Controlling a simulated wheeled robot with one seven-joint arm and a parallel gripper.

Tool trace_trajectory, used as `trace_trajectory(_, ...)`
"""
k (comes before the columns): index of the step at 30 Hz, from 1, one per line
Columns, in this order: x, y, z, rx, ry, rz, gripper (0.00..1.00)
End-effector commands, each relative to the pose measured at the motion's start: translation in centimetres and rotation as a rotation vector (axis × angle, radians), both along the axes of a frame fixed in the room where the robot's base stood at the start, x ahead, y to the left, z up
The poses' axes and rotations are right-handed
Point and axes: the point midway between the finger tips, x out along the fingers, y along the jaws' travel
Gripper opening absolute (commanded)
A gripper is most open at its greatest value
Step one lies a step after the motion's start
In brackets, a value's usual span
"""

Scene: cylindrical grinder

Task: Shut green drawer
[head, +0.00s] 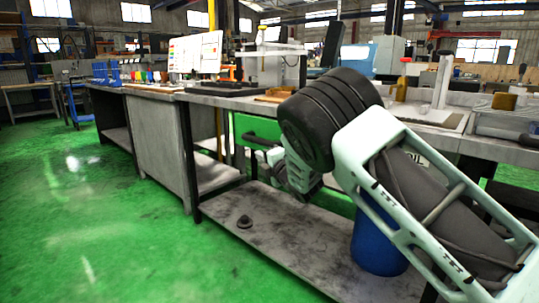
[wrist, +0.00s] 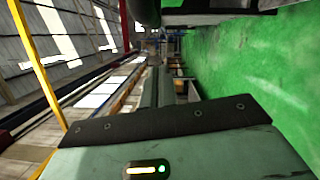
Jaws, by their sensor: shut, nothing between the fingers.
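In the head view my arm crosses the right half, bending down past the workbench front, and hides part of the bench. My gripper shows in the wrist view (wrist: 157,86), its two dark fingers close together, shut and empty, beyond a black plate on my housing. In the head view the arm's far end is partly hidden behind its thick black joint.
A long workbench (head: 214,101) with a low shelf (head: 285,228) runs along the middle. The green floor (head: 85,215) at left is clear.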

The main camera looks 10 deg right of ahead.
Motion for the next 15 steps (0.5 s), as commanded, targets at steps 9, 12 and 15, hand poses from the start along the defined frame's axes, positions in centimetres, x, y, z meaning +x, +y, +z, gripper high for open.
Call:
trace_trajectory(9,2.4,-2.7,0.7,0.001,0.0,-0.001,0.0)
trace_trajectory(12,2.6,-3.0,0.8,0.0,0.0,0.0,0.0)
trace_trajectory(15,2.6,-3.1,0.8,0.0,0.0,0.001,0.0)
